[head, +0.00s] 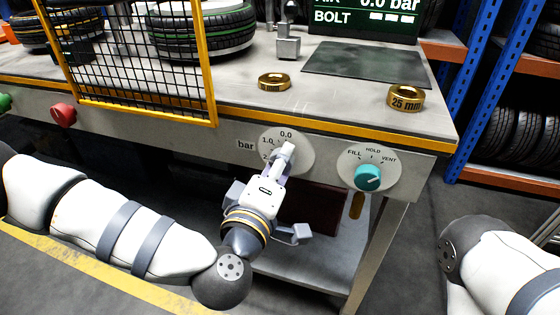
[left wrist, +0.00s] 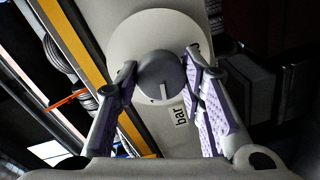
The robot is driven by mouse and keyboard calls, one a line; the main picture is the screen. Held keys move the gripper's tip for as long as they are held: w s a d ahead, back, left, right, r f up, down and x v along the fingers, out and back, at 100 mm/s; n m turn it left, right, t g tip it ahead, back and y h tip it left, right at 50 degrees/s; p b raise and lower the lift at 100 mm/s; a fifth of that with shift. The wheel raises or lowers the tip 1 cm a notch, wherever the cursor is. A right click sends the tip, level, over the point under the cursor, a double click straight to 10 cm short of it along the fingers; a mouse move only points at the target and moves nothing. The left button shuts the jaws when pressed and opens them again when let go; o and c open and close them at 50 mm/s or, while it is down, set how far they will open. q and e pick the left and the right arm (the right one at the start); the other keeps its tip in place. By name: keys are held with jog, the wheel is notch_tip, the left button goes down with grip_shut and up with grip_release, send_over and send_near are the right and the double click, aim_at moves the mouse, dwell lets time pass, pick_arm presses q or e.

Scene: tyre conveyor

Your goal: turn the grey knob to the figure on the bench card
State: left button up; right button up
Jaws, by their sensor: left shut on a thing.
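The grey knob (left wrist: 160,72) sits on a round white dial (head: 305,155) on the bench's front panel, beside the word "bar". My left gripper (head: 286,152) is shut on the knob, with one finger on each side of it in the left wrist view (left wrist: 160,66). In the head view the gripper hides most of the knob. The dial's figures 0.0 and 1.0 show there, with a 2 partly hidden. In the left wrist view a pale mark on the knob points down in the picture. I cannot make out a bench card. My right gripper is out of view.
A teal knob (head: 368,177) marked FILL, HOLD and VENT is to the right. A screen (head: 365,17) reads 0.0 bar. Brass rings (head: 405,98), a dark mat (head: 366,65) and a tyre behind a yellow-framed mesh guard (head: 214,80) are on the bench. A red button (head: 63,115) is left.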

pick_arm(q)
jog(key=shift+n+h, duration=0.5)
jog(key=shift+n, duration=3)
jog(key=o, duration=1.1)
jog(key=shift+o, duration=0.2)
jog(key=v, duration=1.2)
